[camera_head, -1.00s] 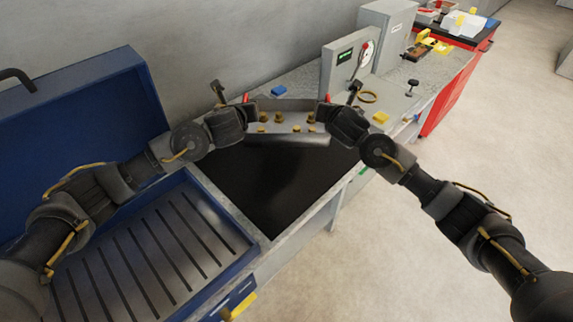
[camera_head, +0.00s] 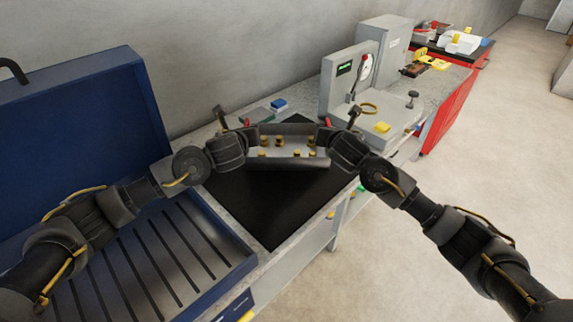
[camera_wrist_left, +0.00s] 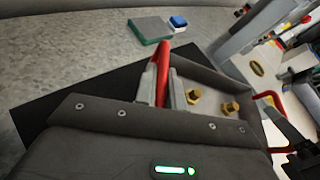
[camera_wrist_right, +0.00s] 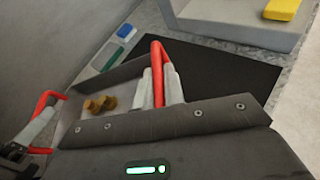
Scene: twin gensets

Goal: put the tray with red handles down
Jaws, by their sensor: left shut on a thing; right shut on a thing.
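The grey metal tray (camera_head: 290,163) hangs level between my two grippers over the black mat (camera_head: 265,205) on the bench. Several brass fittings (camera_head: 280,141) stand in it. My left gripper (camera_head: 246,131) is shut on the tray's left red handle, which shows between the fingers in the left wrist view (camera_wrist_left: 163,65). My right gripper (camera_head: 328,130) is shut on the right red handle, clear in the right wrist view (camera_wrist_right: 158,62). The tray's underside is hidden, so I cannot tell whether it touches the mat.
A blue case (camera_head: 75,125) with a slatted bed stands at the left. A grey box with a red-tipped lever (camera_head: 345,85) stands beyond the mat to the right. A blue block (camera_head: 278,104) lies behind the mat. A yellow block (camera_head: 382,127) and a brass ring (camera_head: 368,108) are to the right.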

